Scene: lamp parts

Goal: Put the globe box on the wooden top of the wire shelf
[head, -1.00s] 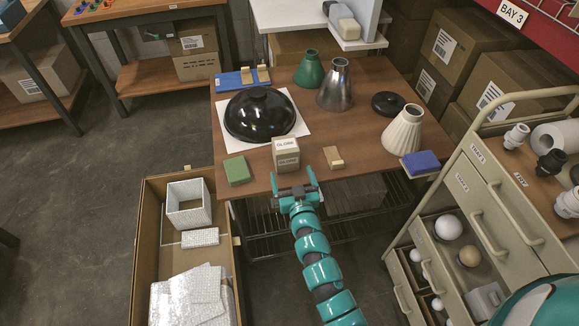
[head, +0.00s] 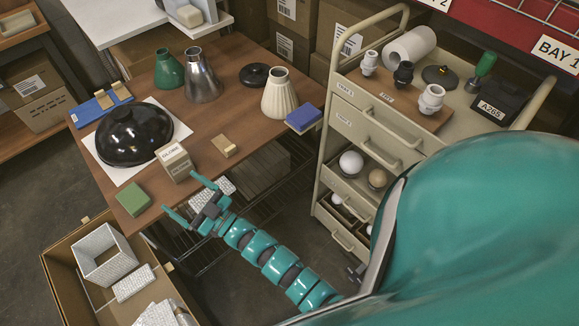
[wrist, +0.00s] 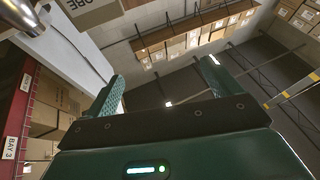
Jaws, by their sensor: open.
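The globe box (head: 173,162) is a small pale carton with a printed label. It stands upright on a wooden top (head: 235,118), near its front edge, with wire racks (head: 265,185) underneath. My gripper (head: 182,193) is open and empty just in front of the box, its two teal fingers apart, with no clear contact. In the wrist view, my gripper (wrist: 165,85) also shows spread fingers with nothing between them. Part of the globe box (wrist: 92,12), with the letters "OBE", shows at the top left, outside the fingers.
Around the box are a black dome (head: 134,134), a green block (head: 133,199), a wooden block (head: 224,146) and a cream shade (head: 280,95). An open carton (head: 75,262) stands front left. A drawer cart (head: 375,125) stands to the right.

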